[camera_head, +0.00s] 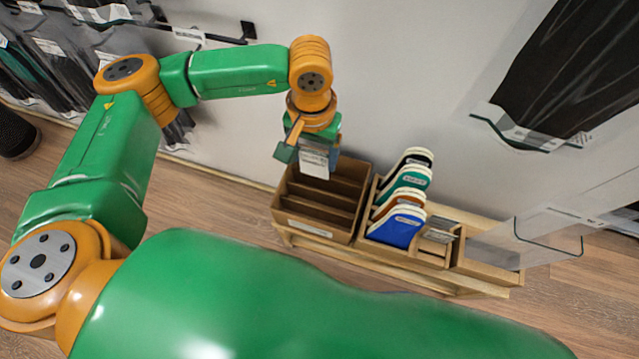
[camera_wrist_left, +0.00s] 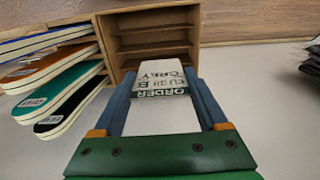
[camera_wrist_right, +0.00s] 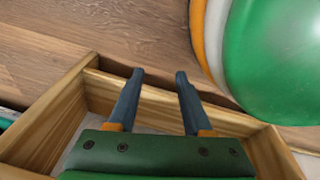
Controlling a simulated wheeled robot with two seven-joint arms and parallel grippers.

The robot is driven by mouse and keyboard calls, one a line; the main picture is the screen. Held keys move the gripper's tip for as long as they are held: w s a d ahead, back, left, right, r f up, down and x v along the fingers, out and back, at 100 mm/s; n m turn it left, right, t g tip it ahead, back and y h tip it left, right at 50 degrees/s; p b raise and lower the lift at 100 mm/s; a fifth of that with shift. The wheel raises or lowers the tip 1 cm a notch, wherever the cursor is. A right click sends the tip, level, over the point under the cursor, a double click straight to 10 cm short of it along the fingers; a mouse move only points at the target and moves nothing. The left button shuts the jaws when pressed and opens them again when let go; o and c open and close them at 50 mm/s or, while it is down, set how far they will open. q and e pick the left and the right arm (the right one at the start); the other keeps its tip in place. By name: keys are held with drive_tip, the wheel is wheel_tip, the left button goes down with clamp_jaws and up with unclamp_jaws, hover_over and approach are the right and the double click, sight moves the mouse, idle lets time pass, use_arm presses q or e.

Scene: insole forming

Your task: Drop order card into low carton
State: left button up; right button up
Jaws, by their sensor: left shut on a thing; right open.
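The order card (camera_wrist_left: 160,118) is a white card with a dark green band and black print, held between the two fingers of my left gripper (camera_wrist_left: 160,82). In the head view the card (camera_head: 314,163) hangs below my left gripper (camera_head: 318,145), at the back edge of a low brown carton (camera_head: 313,230) with inner dividers. The carton also shows beyond the card in the left wrist view (camera_wrist_left: 105,40). My right gripper (camera_wrist_right: 160,75) is open and empty above a wooden tray; it is hidden in the head view.
Several insoles in blue, brown, green and black (camera_head: 397,228) stand in a wooden holder right of the carton. A clear panel (camera_head: 530,245) stands farther right. A pale wall rises behind. My own large green arm link covers the foreground.

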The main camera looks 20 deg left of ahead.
use_arm(q)
wheel_tip(320, 180, down, 6)
drive_tip(key=b, duration=0.2)
drive_tip(key=shift+s+d+r+b, duration=0.1)
drive_tip(key=shift+d+r+b, duration=0.05)
drive_tip(key=shift+r+b, duration=0.15)
use_arm(e)
drive_tip(key=w+a, duration=0.1)
drive_tip(key=w+a+f, duration=0.1)
drive_tip(key=w, duration=0.1)
drive_tip(key=shift+f, duration=0.2)
use_arm(q)
drive_tip(key=o, duration=1.2)
drive_tip(key=shift+r, duration=0.1)
wheel_tip(320, 180, up, 7)
drive_tip(key=p, duration=0.1)
use_arm(e)
drive_tip(key=shift+s+d+r, duration=0.2)
drive_tip(key=shift+s+d, duration=0.3)
drive_tip(key=shift+s, duration=0.15)
